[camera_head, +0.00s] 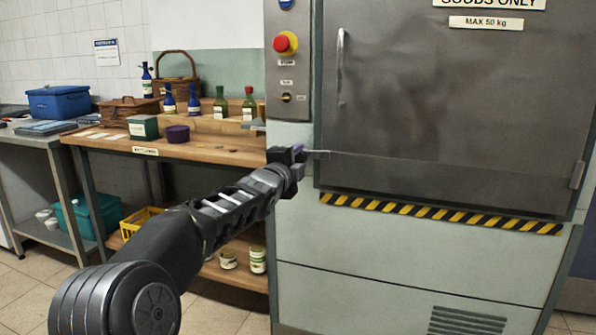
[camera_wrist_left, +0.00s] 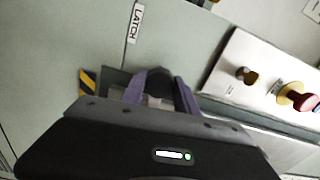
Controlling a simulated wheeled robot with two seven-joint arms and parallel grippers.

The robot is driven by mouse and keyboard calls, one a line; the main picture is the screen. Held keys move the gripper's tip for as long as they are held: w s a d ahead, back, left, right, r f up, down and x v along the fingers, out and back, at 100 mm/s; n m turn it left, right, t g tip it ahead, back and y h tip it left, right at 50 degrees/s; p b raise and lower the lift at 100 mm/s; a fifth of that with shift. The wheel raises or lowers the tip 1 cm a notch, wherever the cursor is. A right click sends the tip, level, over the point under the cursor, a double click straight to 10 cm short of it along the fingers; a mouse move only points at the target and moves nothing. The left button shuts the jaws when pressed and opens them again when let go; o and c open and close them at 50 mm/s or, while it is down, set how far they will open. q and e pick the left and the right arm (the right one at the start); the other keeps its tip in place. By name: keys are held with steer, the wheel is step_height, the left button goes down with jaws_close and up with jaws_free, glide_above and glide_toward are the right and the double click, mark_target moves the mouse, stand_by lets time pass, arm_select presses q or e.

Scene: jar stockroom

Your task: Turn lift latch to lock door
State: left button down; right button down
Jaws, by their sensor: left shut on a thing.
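The grey metal lift door (camera_head: 440,110) is closed in its frame, with a vertical handle (camera_head: 341,68) at its upper left. My left gripper (camera_head: 299,152) is at the left edge of the door, below the control panel. Its purple fingers (camera_wrist_left: 158,88) are shut on the latch, a small pale piece (camera_wrist_left: 156,102) between them in the left wrist view. Most of the latch is hidden by the gripper, so its exact angle cannot be told. A label reading LATCH (camera_wrist_left: 133,23) is close by. My right gripper is not in view.
The control panel (camera_head: 287,75) above the gripper carries a red stop button (camera_head: 285,43) and a small knob (camera_head: 286,97). A striped strip (camera_head: 440,213) runs below the door. A wooden bench (camera_head: 200,147) with bottles and baskets stands at left.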

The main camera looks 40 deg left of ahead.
arm_select(q)
steer(key=shift+m+b, duration=0.5)
steer(key=shift+m, duration=0.1)
steer(key=c, duration=0.9)
jaws_free()
steer(key=shift+s, duration=0.1)
steer(key=shift+s+d, duration=0.15)
steer(key=shift+s, duration=0.1)
steer(key=b+v, duration=0.1)
steer(key=v, duration=0.6)
steer(key=shift+b, duration=0.35)
